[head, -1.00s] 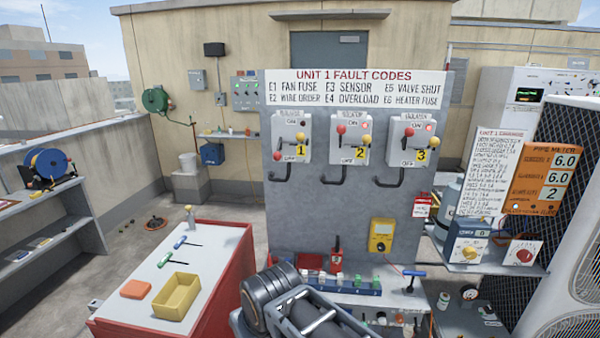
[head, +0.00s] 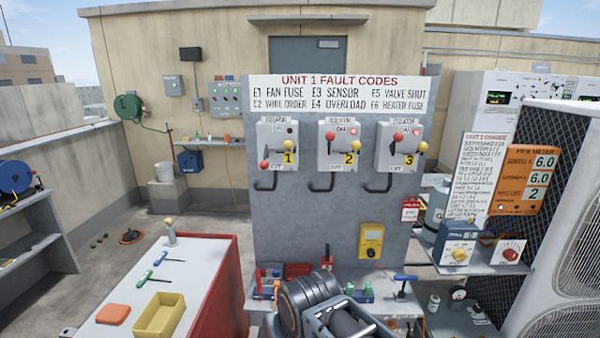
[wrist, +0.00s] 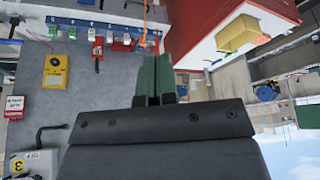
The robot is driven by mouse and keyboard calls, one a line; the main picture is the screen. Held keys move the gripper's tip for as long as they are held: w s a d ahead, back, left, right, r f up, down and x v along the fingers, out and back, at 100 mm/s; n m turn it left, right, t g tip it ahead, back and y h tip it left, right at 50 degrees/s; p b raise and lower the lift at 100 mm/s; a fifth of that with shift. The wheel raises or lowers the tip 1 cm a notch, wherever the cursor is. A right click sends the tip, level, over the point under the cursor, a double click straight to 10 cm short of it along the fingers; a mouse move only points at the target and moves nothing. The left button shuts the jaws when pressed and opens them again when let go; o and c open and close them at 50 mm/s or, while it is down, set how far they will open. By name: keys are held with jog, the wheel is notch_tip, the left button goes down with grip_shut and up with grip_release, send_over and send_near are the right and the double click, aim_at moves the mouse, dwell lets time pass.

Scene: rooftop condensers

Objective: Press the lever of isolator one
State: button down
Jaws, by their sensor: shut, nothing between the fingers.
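Isolator one (head: 278,145) is the leftmost of three grey boxes high on the grey panel in the head view. Its lever has a red ball (head: 264,165) low on the left and a yellow ball (head: 289,145) on the right by the label "1". Its lamp looks dark. My gripper (wrist: 157,60) shows in the wrist view with its green fingers shut and empty. It is apart from isolator one, which I cannot make out in the wrist view. In the head view my arm is low in front of the panel; the fingertips are hidden there.
Isolator two (head: 341,146) and isolator three (head: 400,147) stand to the right, with red balls raised and lamps red. Black hooks hang below the boxes. A yellow meter (head: 371,240) hangs lower. A red-sided bench (head: 215,290) with a yellow tray (head: 159,315) stands left.

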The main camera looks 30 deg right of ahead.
jog(key=shift+d, duration=0.2)
